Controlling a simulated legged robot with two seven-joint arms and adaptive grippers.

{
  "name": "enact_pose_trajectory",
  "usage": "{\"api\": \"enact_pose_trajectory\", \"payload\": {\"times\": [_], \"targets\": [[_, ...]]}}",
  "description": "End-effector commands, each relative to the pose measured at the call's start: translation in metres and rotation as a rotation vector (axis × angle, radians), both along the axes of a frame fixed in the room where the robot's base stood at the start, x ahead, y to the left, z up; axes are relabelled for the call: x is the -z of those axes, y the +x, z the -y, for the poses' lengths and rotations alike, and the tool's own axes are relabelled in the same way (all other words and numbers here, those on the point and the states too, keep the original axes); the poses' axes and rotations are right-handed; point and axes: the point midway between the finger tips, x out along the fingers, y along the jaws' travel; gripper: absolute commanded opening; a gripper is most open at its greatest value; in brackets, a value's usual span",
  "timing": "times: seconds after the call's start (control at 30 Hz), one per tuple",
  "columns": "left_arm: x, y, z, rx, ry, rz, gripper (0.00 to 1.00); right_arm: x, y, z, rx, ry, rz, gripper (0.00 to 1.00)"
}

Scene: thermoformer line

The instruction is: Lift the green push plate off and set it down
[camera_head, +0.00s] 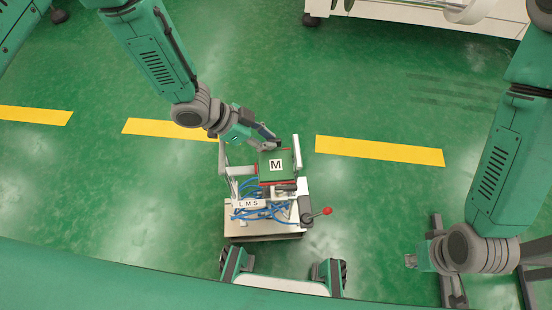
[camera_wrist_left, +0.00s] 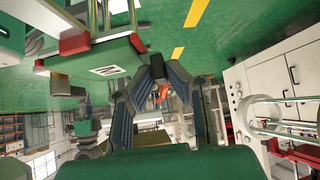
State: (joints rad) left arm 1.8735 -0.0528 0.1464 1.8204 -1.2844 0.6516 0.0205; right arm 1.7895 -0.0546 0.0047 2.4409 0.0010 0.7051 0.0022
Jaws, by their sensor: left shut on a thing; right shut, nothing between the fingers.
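The green push plate (camera_head: 267,170) carries a white label with a black M and lies on top of a small white fixture (camera_head: 268,226). The plate also shows in the left wrist view (camera_wrist_left: 85,58), with red parts at its edges. My left gripper (camera_head: 272,145) is shut at the plate's far edge, and its dark fingers (camera_wrist_left: 157,70) close together beside the plate in the wrist view. Exactly where the fingers grip is hard to see. My right gripper (camera_head: 411,261) is shut and empty, low at the right, well apart from the fixture.
The fixture has blue hoses (camera_head: 262,211), an L M S label (camera_head: 248,204) and a red-knobbed lever (camera_head: 327,211) sticking out right. Yellow stripes (camera_head: 380,151) mark the green floor. A white machine (camera_head: 430,14) stands at the back right. Floor between the fixture and my right arm is clear.

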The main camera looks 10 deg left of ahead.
Motion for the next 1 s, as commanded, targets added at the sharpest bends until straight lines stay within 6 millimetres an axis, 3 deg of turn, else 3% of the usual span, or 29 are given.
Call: {"api": "enact_pose_trajectory", "payload": {"times": [0.57, 1.0], "targets": [[-0.001, 0.0, 0.0, 0.0, 0.0, 0.0, 0.0, 0.0, 0.0, 0.0, 0.0, 0.0, 0.0, 0.0], [-0.017, 0.0, 0.0, 0.0, 0.0, 0.0, 0.0, -0.016, 0.0, 0.0, 0.0, 0.0, 0.0, 0.0]]}}
